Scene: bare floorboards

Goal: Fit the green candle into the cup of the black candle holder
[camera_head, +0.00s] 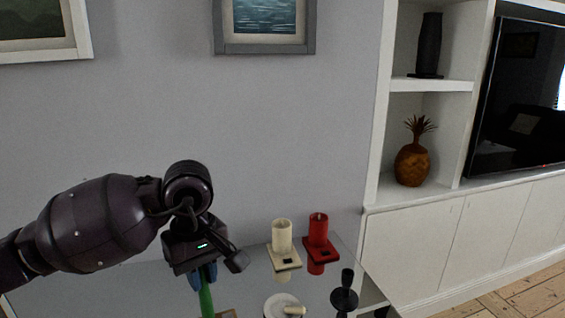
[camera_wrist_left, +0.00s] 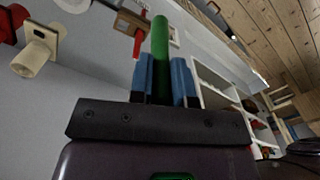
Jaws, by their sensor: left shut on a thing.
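My left gripper (camera_head: 206,276) is shut on the green candle (camera_head: 206,300), which points down from its blue fingers toward the table. The candle's lower end is cut off by the bottom edge of the head view. In the left wrist view the green candle (camera_wrist_left: 160,48) stands out between the two blue fingers (camera_wrist_left: 163,80). The black candle holder (camera_head: 344,296) stands on the table to the right of the gripper, well apart from the candle. Its small cup is at the top. My right gripper is not in view.
A cream candle in its holder (camera_head: 282,243) and a red one (camera_head: 318,237) stand at the back of the glossy table (camera_head: 240,285). White shelving (camera_head: 425,230) stands to the right.

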